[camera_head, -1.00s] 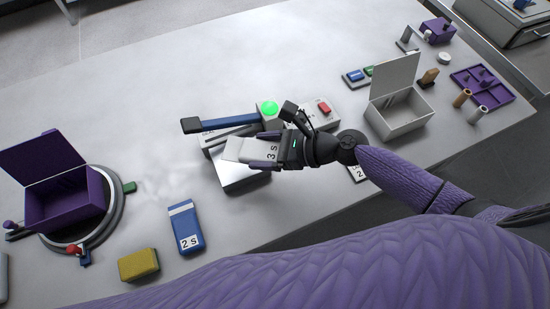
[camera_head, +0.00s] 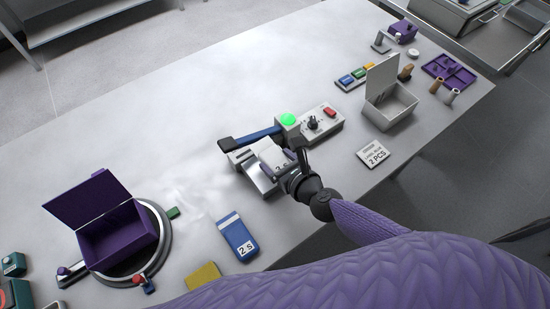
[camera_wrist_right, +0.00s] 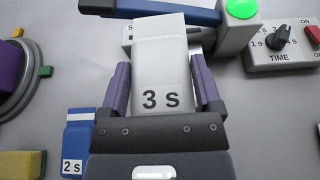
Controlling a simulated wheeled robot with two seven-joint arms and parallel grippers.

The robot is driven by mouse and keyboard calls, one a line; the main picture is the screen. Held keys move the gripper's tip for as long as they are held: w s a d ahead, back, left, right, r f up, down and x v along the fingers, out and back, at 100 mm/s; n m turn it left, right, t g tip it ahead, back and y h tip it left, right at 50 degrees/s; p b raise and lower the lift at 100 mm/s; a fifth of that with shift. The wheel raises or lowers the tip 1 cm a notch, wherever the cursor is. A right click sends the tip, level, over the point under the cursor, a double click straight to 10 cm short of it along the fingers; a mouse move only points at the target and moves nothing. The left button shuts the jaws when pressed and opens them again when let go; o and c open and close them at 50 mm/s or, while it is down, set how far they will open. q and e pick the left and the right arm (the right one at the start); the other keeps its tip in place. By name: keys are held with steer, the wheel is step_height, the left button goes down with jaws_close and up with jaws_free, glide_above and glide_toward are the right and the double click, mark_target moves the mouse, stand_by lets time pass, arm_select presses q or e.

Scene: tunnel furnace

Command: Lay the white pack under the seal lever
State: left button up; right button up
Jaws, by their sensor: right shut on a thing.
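My right gripper (camera_head: 278,166) is shut on the white pack (camera_head: 272,152), which is marked "3 s". The pack also shows between the purple fingers in the right wrist view (camera_wrist_right: 160,65). It is over the silver sealer (camera_head: 262,183), on the near side of the blue seal lever (camera_head: 250,138). My left gripper is out of view.
A control box (camera_head: 322,124) with a time knob and red switch adjoins the sealer. A blue "2 s" pack (camera_head: 237,240) and a yellow block (camera_head: 203,277) lie left. An open purple box (camera_head: 118,235) sits on a round turntable. An open grey box (camera_head: 390,108) stands right.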

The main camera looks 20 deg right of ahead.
steer(key=shift+w+d+f+b, duration=0.1)
steer(key=shift+d+f+b, duration=0.15)
steer(key=shift+f+b, duration=0.6)
step_height(320, 180, down, 3)
steer(key=shift+a+b, duration=0.1)
steer(key=shift+b, duration=1.15)
steer(key=shift+f+b, duration=0.65)
steer(key=shift+w+a+r, duration=0.2)
steer(key=shift+w, duration=0.4)
steer(key=shift+w+a, duration=0.3)
steer(key=shift+w, duration=0.45)
steer(key=shift+w+a, duration=0.25)
steer(key=shift+w, duration=0.5)
steer(key=shift+s+f, duration=0.1)
steer(key=shift+f, duration=0.15)
steer(key=o, duration=1.1)
